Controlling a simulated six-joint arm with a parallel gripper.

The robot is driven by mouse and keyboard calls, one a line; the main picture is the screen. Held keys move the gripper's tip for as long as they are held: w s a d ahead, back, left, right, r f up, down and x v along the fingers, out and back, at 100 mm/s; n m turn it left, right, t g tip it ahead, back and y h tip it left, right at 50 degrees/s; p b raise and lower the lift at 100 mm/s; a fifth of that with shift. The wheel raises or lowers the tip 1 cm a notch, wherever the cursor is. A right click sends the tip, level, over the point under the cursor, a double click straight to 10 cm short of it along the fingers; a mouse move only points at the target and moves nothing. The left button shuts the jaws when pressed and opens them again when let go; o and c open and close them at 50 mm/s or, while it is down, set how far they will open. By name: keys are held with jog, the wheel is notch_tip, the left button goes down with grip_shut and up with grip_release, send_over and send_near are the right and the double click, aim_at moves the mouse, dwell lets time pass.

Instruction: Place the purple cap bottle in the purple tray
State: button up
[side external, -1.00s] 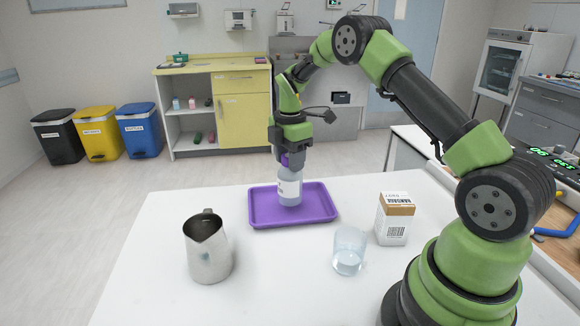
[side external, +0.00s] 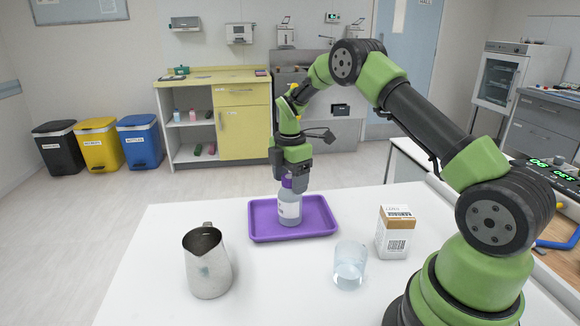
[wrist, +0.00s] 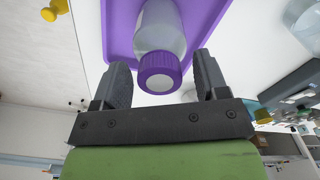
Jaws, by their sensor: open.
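The purple cap bottle (side external: 289,207) stands upright in the purple tray (side external: 322,222), clear-grey with a pale label. My gripper (side external: 294,177) is just above it, around its cap in the side view. In the wrist view the bottle (wrist: 161,42) and its purple cap lie between my two spread fingers (wrist: 158,88), with a gap on each side. The fingers are open and hold nothing. The tray also shows in the wrist view (wrist: 120,25). The fingertips are partly hidden in the side view.
On the white table (side external: 160,225), a steel jug (side external: 207,265) stands left of the tray. A glass of clear liquid (side external: 349,266) and a white-and-brown carton (side external: 396,233) stand to its right. The table between jug and glass is clear.

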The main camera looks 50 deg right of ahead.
jog(key=s+a+r+m+t, duration=0.1)
jog(key=s+a+r+m, duration=0.15)
jog(key=r, duration=0.75)
jog(key=s+a+r+m+t, duration=0.1)
jog(key=a+r+m, duration=0.15)
jog(key=r, duration=0.65)
jog(key=s+a+r+m+t, duration=0.3)
jog(key=s+a+r+m, duration=0.3)
jog(key=s+a, duration=0.4)
jog(key=s+a+f+m+t+y, duration=0.2)
jog(key=s+f+m, duration=0.2)
jog(key=s+m, duration=0.3)
jog(key=s, duration=0.3)
